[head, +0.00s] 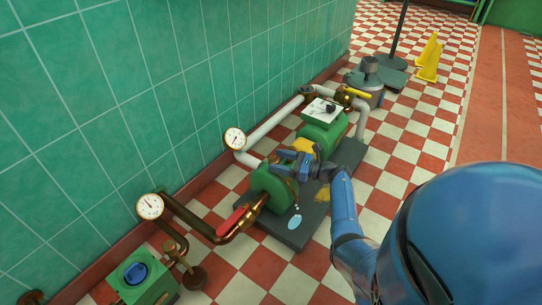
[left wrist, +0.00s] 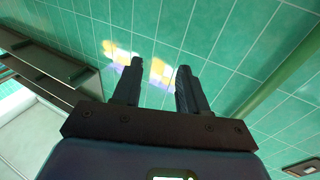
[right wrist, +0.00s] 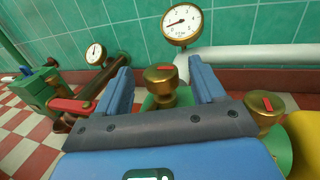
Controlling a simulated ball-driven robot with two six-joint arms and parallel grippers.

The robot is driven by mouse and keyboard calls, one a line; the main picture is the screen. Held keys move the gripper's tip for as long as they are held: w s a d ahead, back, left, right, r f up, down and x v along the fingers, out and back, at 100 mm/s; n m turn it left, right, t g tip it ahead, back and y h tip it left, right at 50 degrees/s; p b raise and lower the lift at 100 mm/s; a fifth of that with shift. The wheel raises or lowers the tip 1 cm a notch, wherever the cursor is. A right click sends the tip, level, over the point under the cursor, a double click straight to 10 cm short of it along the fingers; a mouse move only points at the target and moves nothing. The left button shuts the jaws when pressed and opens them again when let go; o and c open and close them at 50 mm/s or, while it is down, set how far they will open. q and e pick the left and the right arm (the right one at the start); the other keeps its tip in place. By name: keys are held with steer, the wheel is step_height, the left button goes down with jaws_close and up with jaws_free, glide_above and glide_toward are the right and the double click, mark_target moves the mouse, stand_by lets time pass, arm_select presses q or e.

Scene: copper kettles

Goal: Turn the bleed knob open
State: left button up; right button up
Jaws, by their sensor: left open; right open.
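In the right wrist view, a brass knob (right wrist: 160,80) with a red mark on top stands between the two blue fingers of my right gripper (right wrist: 160,70). The fingers are open, and I see a gap on each side of the knob. A second brass knob (right wrist: 265,106) with a red mark is to the right, outside the fingers. No readable label shows which is the bleed knob. In the head view my right gripper (head: 282,160) is over the green pump (head: 272,186), hiding the knobs. My left gripper (left wrist: 157,78) is open and empty, facing green wall tiles.
Two dial gauges (head: 150,206) (head: 235,138) stand along the wall. A red lever (head: 233,218) sits on the brass pipe in front of the pump. A green box with a blue knob (head: 136,273) is at lower left. The checkered floor is open to the right.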

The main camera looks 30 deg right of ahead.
steer(key=shift+p+v, duration=0.7)
steer(key=shift+v, duration=2.35)
